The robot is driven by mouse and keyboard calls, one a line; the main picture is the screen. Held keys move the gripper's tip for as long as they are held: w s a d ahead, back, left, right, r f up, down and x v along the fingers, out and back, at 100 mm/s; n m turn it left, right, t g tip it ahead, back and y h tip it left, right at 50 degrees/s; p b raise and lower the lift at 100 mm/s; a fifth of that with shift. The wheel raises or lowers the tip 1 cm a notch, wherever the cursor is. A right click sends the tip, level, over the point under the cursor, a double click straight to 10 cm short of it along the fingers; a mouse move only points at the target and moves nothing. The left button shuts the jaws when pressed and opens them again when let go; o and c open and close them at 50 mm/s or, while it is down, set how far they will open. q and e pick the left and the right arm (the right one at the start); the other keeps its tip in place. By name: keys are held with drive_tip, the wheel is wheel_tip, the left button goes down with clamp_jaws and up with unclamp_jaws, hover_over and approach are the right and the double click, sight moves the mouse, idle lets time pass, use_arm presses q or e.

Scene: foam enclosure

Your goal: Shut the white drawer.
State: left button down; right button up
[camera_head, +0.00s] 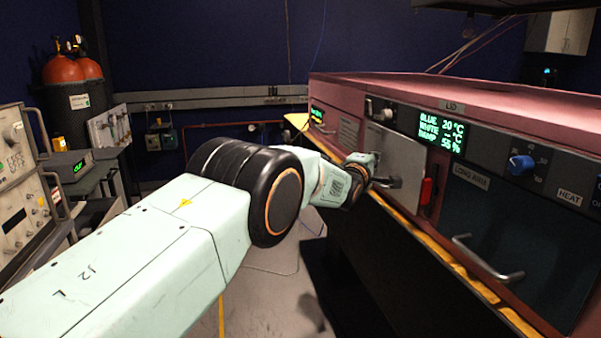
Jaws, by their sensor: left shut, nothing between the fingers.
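A pale grey-white front panel (405,158), which appears to be the white drawer, is set in the pink-topped cabinet at right of centre. Whether it stands out from the cabinet face is hard to tell. My left gripper (388,182) is shut and empty, with its dark fingers pointing right at the lower left part of this panel. They overlap the panel in the picture; I cannot tell whether they touch it. My left wrist and fingers hide a little of the panel's lower left. My right gripper is out of view.
The cabinet (450,92) carries a green display (441,132), a blue knob (521,165), a red part (426,191) and a metal bar handle (487,259). A yellow edge strip (447,262) runs below. Instruments (22,190) and red-topped cylinders (63,69) stand at left.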

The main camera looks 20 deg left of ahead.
use_arm(q)
drive_tip(key=shift+w+d+r, duration=0.1)
drive_tip(key=shift+w+d, duration=0.15)
drive_tip(key=shift+d, duration=0.25)
drive_tip(key=shift+d+r, duration=0.15)
drive_tip(key=shift+r, duration=0.05)
